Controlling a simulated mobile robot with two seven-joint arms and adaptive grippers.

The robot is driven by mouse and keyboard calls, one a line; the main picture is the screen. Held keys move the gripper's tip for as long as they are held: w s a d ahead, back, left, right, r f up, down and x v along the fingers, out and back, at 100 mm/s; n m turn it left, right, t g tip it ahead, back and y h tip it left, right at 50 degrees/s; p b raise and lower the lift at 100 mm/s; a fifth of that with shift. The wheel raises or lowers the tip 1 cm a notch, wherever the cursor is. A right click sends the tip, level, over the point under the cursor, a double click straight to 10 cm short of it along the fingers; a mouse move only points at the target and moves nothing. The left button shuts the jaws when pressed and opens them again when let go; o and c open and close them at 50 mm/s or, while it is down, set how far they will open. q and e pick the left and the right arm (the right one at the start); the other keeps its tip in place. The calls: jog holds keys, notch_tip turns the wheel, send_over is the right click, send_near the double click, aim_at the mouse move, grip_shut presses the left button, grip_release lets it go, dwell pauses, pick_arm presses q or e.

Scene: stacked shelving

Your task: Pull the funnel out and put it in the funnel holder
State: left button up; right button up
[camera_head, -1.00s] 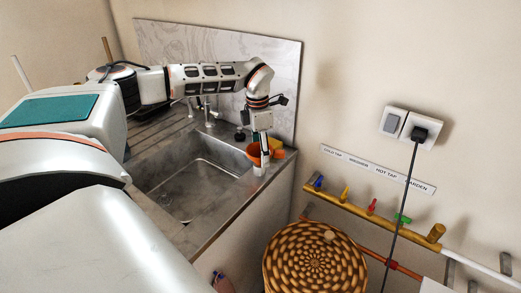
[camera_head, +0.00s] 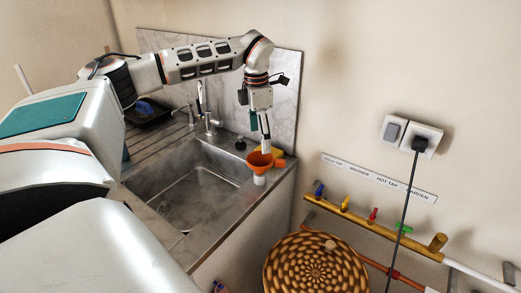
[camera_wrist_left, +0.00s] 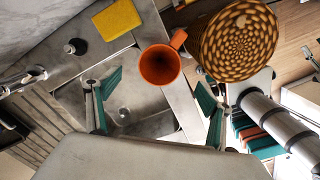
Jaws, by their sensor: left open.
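I cannot tell whether this is the funnel holder. In the left wrist view the funnel (camera_wrist_left: 160,65) is seen from above, with its handle pointing right. My left gripper (camera_head: 261,138) is just above the funnel, pointing down, apart from it as far as I can see. In the wrist view its fingers (camera_wrist_left: 154,112) are spread wide with nothing between them. My right gripper is not in view.
A yellow sponge (camera_wrist_left: 117,18) and a black plug (camera_wrist_left: 75,46) lie on the counter behind the funnel. The empty steel sink basin (camera_head: 195,190) is to the left. A woven basket lid (camera_head: 316,268) is below right. Pipes with coloured taps (camera_head: 372,214) run along the right wall.

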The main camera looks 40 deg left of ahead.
pick_arm(q)
jog(key=shift+r, duration=1.4)
